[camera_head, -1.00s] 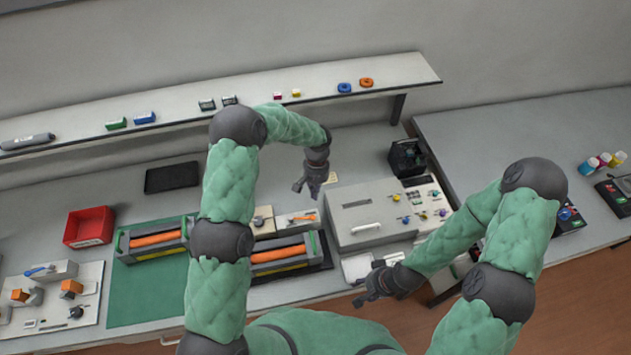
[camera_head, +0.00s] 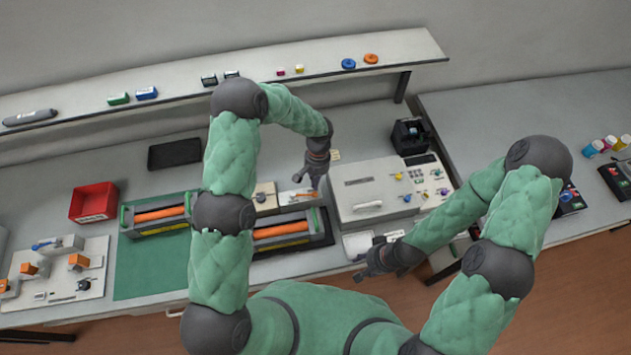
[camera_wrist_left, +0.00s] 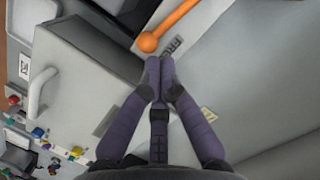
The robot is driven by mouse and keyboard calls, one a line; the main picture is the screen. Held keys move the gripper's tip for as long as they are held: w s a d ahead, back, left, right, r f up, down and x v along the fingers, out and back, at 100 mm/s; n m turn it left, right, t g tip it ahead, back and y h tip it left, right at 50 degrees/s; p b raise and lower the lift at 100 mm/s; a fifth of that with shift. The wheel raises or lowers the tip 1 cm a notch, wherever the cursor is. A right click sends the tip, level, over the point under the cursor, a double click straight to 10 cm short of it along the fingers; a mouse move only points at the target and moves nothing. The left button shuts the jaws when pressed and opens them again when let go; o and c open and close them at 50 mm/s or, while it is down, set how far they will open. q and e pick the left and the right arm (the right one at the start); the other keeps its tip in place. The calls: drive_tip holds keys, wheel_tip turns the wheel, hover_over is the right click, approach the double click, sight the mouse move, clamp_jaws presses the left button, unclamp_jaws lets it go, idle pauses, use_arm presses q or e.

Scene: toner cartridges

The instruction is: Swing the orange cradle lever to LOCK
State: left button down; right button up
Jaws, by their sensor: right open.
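The orange cradle lever (camera_head: 304,196) is on a pale block behind the right-hand cradle. In the left wrist view its orange arm ends in a round knob (camera_wrist_left: 148,42), beside a label that is only partly readable. My left gripper (camera_head: 309,183) is over the lever end. In the left wrist view the left fingertips (camera_wrist_left: 160,62) are together with nothing seen between them. They are very close to the knob; I cannot tell whether they touch it. My right gripper (camera_head: 364,272) is open and empty at the table's front edge.
The right cradle (camera_head: 284,230) holds an orange roller; the left cradle (camera_head: 157,220) stands on a green mat (camera_head: 138,278). A grey machine (camera_head: 356,196) with a white handle stands close right of my left gripper. A red bin (camera_head: 93,203) is at left.

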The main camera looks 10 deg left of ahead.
sight(315, 196)
use_arm(q)
drive_tip(key=shift+s+d+m+b, duration=0.35)
drive_tip(key=shift+s+m+b, duration=0.4)
drive_tip(key=shift+m, duration=0.35)
drive_tip(key=shift+s+d+m+y+b, duration=0.15)
drive_tip(key=shift+s+m+y+b, duration=0.15)
drive_tip(key=shift+s+m, duration=0.25)
drive_tip(key=shift+s+d+m+y+b, duration=0.1)
drive_tip(key=shift+s+m+y+b, duration=0.2)
drive_tip(key=shift+s+m+b, duration=0.75)
drive_tip(key=shift+s+m+t, duration=0.2)
drive_tip(key=shift+m+t, duration=0.1)
drive_tip(key=shift+m, duration=0.5)
drive_tip(key=shift+w, duration=0.1)
drive_tip(key=shift+w+a, duration=0.45)
drive_tip(key=shift+w, duration=0.15)
